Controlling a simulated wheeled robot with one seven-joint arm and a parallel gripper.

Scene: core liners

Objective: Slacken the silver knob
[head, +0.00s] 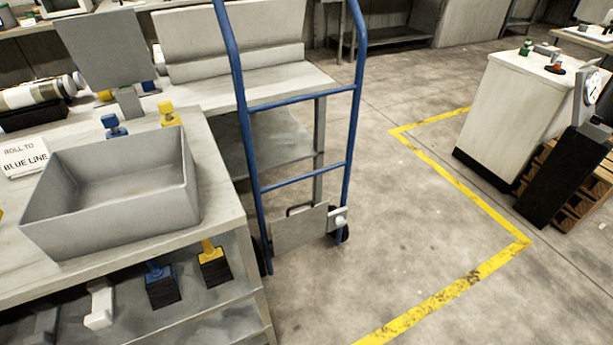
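A blue-framed hand truck (306,97) stands upright on the floor beside the workbench. Low on it is a flat grey plate (298,229) with a dark handle on its top edge. A small pale silver knob (340,222) sits at the right end of this plate, close to the right wheel. It is small in the view, and I cannot tell how tight it is. My gripper is not in view.
A grey bin (66,220) sits on the workbench at left, with a "ROLL TO BLUE LINE" sign (25,157). Blue and yellow handled tools are around it and on the shelf below. A white cabinet (511,110) stands right.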

